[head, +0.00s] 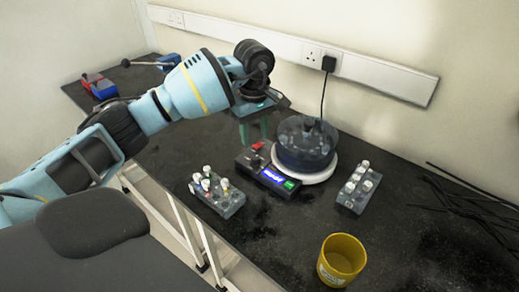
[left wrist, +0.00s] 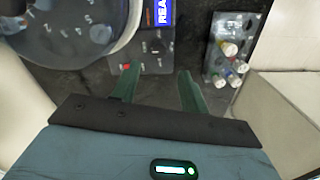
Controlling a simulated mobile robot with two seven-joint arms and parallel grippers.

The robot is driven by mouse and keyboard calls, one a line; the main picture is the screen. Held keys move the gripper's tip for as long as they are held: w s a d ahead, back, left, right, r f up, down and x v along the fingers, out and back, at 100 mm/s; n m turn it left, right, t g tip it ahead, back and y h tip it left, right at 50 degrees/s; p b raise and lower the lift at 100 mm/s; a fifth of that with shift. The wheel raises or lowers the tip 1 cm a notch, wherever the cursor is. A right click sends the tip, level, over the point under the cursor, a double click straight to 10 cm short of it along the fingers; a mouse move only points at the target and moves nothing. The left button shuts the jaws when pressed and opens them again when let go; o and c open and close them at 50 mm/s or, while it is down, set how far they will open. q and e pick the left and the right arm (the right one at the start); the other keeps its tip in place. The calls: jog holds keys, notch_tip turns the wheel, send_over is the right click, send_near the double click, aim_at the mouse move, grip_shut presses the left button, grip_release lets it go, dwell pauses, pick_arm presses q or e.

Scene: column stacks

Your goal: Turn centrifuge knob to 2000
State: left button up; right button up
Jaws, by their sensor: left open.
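The centrifuge (head: 305,143) is a dark round drum with a see-through lid on a white base. Its control panel (head: 265,170) at the front left has a lit blue display, a green patch and a red part (head: 257,145). In the left wrist view the display (left wrist: 159,12) reads "REA", cut off by the edge, and the red part (left wrist: 127,66) is beside the left fingertip. My right gripper is not in view.
A rack of capped tubes (head: 228,202) stands left of the panel and another (head: 352,200) stands right of the centrifuge. A yellow cup (head: 341,261) is at the front. Black rods (head: 470,195) lie at right. A cable hangs from the wall socket behind the centrifuge.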

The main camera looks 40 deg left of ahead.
aim_at(255, 157)
pick_arm(q)
jog(key=shift+f, duration=3.95)
grip_shut()
